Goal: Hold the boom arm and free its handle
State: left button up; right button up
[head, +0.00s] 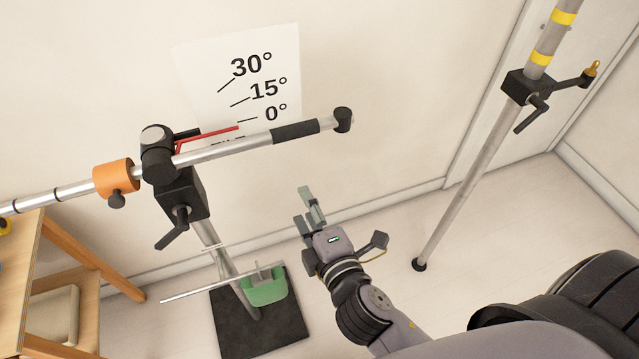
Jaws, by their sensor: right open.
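The boom arm (232,147) is a silver tube rising slightly to the right, with a black grip sleeve (295,131) and a black end cap (342,119). It passes through a dark pivot head (158,152) on a stand. A short black handle (188,134) and a thin red pointer (212,133) show beside the pivot. A black lever (173,238) hangs from the clamp block below. My right gripper (306,209) is open and empty, below and apart from the boom. My left gripper is out of view.
An orange collar weight (116,178) sits on the boom's left part. An angle chart (262,60) is on the wall behind. A green dustpan (265,288) is on the stand's black base (287,324). A wooden table (22,262) is left; another pole (470,180) stands right.

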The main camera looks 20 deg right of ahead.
jog(key=t, duration=0.2)
send_near(297, 136)
jog(key=s, duration=0.2)
jog(key=shift+h, duration=0.4)
jog(key=w+p, duration=0.3)
jog(key=w, duration=0.8)
jog(key=shift+w+a, duration=0.15)
jog(key=shift+w, duration=0.1)
jog(key=shift+w+f, duration=0.15)
jog(key=shift+w, duration=1.05)
grip_shut()
